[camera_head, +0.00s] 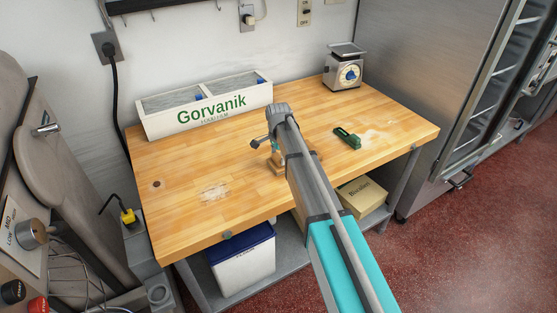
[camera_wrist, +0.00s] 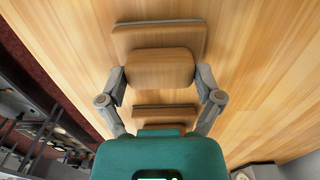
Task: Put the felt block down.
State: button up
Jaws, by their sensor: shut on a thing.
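The felt block (camera_wrist: 158,38) is a wooden block with a raised wooden grip piece in its middle and a thin grey layer along its edge. My gripper (camera_wrist: 161,78) is shut on that grip piece, one finger on each side. In the head view the block (camera_head: 277,162) shows small and partly behind my arm, low over the middle of the wooden table (camera_head: 190,170). I cannot tell whether its underside touches the tabletop.
A white "Gorvanik" box (camera_head: 207,116) stands along the back edge. A kitchen scale (camera_head: 343,75) is at the back right corner. A green tool (camera_head: 347,138) lies right of my arm beside pale flour. The tabletop left of the block is mostly clear, with flour patches.

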aim_at(279, 156)
jog(key=shift+f, duration=0.15)
jog(key=o, duration=1)
notch_tip(279, 156, up, 12)
jog(key=p, duration=1.2)
jog(key=shift+r, duration=0.2)
dwell(0.6)
jog(key=s+d+n, duration=0.3)
jog(key=s+d, duration=0.4)
jog(key=s, duration=0.1)
jog(key=s+d+n, duration=0.4)
jog(key=s+d, duration=0.4)
jog(key=s, duration=0.1)
jog(key=s+d+n, duration=0.4)
jog(key=s+d, duration=0.4)
jog(key=s, duration=0.1)
